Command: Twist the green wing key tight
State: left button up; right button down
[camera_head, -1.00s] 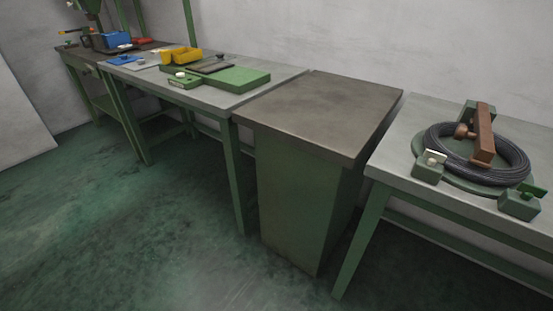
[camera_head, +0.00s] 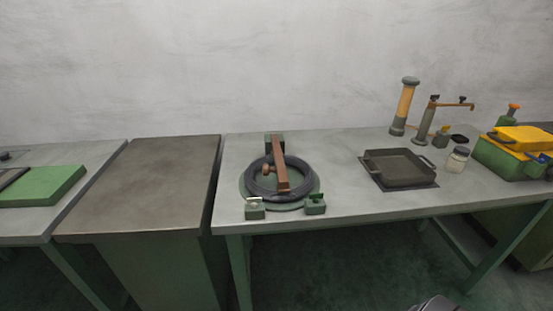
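The green wing key (camera_head: 316,197) is small and sits on top of the green block (camera_head: 316,208) at the front right of a round green base. A coil of black cable or wire (camera_head: 257,191) lies on that base, with a brown bar (camera_head: 280,165) across it. A second green block (camera_head: 255,211) at the front left carries a pale key (camera_head: 254,201). The key is too small to tell how tight it is.
The fixture stands on a grey table (camera_head: 345,206). To its right are a dark square pan (camera_head: 398,168), a glass jar (camera_head: 457,160), a yellow cylinder (camera_head: 404,104) and a yellow-green box (camera_head: 515,155). A brown-topped cabinet (camera_head: 150,185) stands left. The table front is clear.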

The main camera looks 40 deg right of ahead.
aim_at(316, 197)
jog(key=z, duration=1.1)
